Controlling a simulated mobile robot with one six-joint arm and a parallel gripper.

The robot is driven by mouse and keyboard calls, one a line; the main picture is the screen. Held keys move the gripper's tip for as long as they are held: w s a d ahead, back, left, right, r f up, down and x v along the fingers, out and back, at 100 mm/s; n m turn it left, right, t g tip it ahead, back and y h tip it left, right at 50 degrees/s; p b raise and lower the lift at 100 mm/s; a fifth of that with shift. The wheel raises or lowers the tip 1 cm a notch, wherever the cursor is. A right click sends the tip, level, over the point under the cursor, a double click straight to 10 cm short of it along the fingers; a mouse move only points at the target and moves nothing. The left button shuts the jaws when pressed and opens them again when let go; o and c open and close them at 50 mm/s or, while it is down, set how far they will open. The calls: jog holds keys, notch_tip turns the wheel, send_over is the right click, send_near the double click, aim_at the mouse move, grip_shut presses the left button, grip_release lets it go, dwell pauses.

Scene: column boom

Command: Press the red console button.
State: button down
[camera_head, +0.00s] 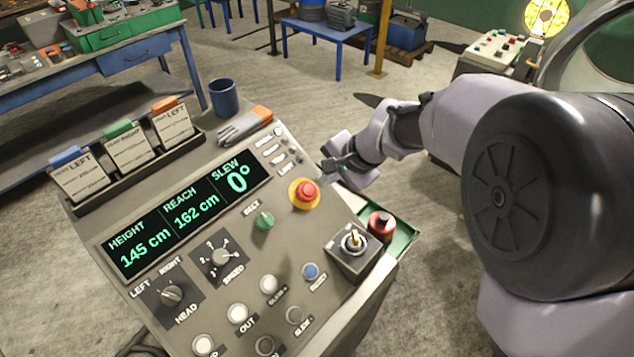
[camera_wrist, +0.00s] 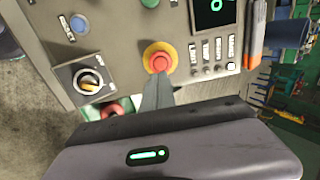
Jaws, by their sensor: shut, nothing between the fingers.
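The red console button (camera_head: 306,191) is a round mushroom cap on a yellow collar, near the right edge of the slanted grey console (camera_head: 200,262). In the wrist view the red button (camera_wrist: 159,62) lies just beyond my fingertips. My gripper (camera_head: 328,178) is shut and empty, just right of the button in the head view. In the wrist view my gripper's fingertips (camera_wrist: 159,78) overlap the lower edge of the yellow collar. I cannot tell whether they touch the button.

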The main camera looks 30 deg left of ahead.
jog(key=shift+w+p+v, duration=0.15)
jog(key=shift+p+v, duration=0.05)
jog(key=shift+v, duration=1.05)
jog(key=shift+w+p+v, duration=0.1)
jog(key=shift+p+v, duration=0.05)
jog(key=shift+v, duration=1.1)
jog(key=shift+a+r, duration=0.15)
jog(key=shift+r, duration=0.05)
